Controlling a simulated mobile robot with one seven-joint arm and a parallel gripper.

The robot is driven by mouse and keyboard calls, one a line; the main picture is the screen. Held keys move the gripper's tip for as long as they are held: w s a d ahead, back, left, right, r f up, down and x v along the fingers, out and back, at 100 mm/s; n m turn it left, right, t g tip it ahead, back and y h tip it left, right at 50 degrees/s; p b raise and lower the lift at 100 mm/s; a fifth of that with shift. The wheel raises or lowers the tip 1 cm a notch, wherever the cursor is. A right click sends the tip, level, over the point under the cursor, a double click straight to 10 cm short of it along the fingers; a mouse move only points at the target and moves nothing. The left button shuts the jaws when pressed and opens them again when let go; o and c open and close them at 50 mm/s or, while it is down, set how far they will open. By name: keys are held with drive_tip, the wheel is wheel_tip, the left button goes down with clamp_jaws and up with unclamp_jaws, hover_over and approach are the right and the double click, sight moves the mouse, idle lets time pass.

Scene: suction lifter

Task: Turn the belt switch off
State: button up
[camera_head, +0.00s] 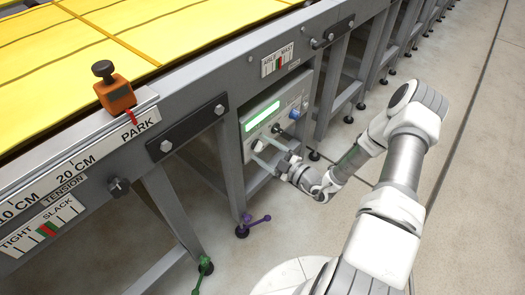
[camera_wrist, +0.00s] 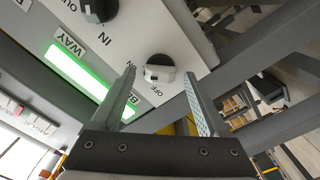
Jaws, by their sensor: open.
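The belt switch (camera_wrist: 160,72) is a round knob with a dark grip on the white panel in the wrist view. The word OFF is printed beside it, and a label starting with B is partly hidden by my left finger. I cannot tell which way the knob points. My gripper (camera_wrist: 159,78) is open, with one fingertip on each side of the knob in the picture; I cannot tell if either touches it. In the head view my gripper (camera_head: 263,152) reaches the lower part of the control panel (camera_head: 252,138), where the knob is hard to make out.
Another knob (camera_wrist: 98,8), marked IN and OUT, sits at the upper left in the wrist view beside a lit green display (camera_wrist: 75,78). Grey frame legs (camera_head: 228,165) flank the panel. An orange slider (camera_head: 117,97) stands on the rail at PARK. Open floor lies right.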

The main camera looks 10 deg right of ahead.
drive_tip(key=shift+w+a, duration=0.1)
drive_tip(key=shift+w, duration=0.1)
clamp_jaws()
idle(0.3)
